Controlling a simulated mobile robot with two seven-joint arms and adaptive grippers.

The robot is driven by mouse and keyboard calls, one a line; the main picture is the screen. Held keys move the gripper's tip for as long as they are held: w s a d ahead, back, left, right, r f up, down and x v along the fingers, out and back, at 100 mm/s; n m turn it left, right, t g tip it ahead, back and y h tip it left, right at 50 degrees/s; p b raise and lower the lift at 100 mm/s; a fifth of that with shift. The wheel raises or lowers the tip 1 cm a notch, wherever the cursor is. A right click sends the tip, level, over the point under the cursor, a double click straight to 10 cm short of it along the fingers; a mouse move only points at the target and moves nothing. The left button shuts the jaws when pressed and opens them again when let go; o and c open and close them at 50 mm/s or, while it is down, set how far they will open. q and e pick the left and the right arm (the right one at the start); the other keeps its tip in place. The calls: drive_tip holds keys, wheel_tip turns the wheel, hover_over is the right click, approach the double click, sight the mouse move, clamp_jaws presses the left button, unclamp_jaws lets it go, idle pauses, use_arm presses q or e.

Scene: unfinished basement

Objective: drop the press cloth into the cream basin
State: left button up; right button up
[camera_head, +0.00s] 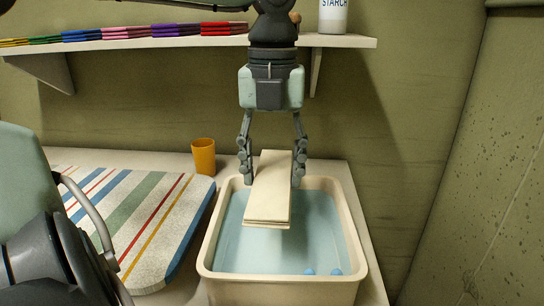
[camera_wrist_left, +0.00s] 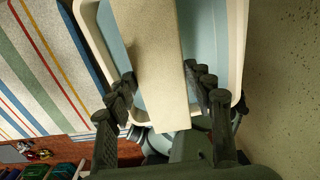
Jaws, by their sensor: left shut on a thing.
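The press cloth (camera_head: 270,188) is a flat, folded cream slab. My left gripper (camera_head: 271,176) points down and is shut on it, with one finger at each long side. The cloth hangs over the cream basin (camera_head: 352,240), whose floor or contents look pale blue. It appears above the basin's inside and overlaps its back rim in the picture. In the left wrist view the cloth (camera_wrist_left: 158,55) lies between the fingers (camera_wrist_left: 165,84), with the basin rim (camera_wrist_left: 90,40) beyond it. My right gripper is not in view.
Two small blue balls (camera_head: 308,271) show in the basin's front right. A striped ironing board (camera_head: 150,215) lies left of the basin, with an orange cup (camera_head: 203,157) behind. A shelf (camera_head: 345,41) above bears folded coloured cloths (camera_head: 130,32) and a starch can (camera_head: 333,15).

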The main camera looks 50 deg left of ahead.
sight(273, 178)
use_arm(q)
wheel_tip(273, 178, down, 3)
drive_tip(key=shift+f, duration=0.95)
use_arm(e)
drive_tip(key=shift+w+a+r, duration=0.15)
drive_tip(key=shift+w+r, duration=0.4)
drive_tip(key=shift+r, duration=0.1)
use_arm(q)
drive_tip(key=o, duration=1.1)
drive_tip(key=shift+c, duration=0.2)
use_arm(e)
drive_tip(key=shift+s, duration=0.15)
use_arm(q)
drive_tip(key=shift+r, duration=0.55)
wheel_tip(273, 178, up, 11)
